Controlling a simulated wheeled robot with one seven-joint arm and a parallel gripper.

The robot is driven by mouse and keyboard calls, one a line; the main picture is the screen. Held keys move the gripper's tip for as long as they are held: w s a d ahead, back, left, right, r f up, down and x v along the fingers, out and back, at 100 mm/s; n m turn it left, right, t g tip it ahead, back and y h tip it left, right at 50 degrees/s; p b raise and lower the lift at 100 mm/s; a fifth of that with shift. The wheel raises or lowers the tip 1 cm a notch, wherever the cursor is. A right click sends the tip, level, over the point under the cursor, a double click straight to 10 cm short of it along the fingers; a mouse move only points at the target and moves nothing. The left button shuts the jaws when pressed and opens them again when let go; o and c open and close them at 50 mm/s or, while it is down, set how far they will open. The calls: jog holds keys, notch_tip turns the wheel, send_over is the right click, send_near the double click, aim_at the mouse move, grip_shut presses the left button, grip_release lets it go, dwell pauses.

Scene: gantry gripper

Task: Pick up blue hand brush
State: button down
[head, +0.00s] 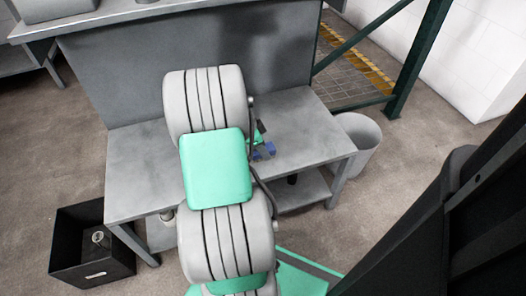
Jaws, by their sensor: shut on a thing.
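The blue hand brush (264,151) shows as a small blue patch just right of my arm, over the grey workbench's lower top. Most of it is hidden behind my arm. My gripper (261,138) shows only in part, as a small dark and green piece right above the blue patch. It is shut on the brush. The fingertips are too small and covered to make out. I cannot tell whether the brush touches the bench.
The grey workbench (312,132) has a tall back panel and a lower shelf. A black crate (75,262) stands on the floor at left, a grey bin (362,140) at right. A dark green rack post (412,58) stands behind.

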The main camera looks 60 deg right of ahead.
jog(key=shift+r, duration=0.1)
jog(key=shift+r, duration=0.3)
notch_tip(320, 180, up, 3)
jog(key=shift+f+p, duration=0.15)
jog(key=shift+p, duration=0.9)
jog(key=s+a+r+p, duration=0.1)
jog(key=a+r+p, duration=0.1)
jog(key=a+r, duration=0.2)
jog(key=s+a+r+p, duration=0.1)
jog(key=a+r, duration=0.4)
jog(key=a, duration=0.5)
jog(key=shift+r+p, duration=0.25)
jog(key=shift+p, duration=0.55)
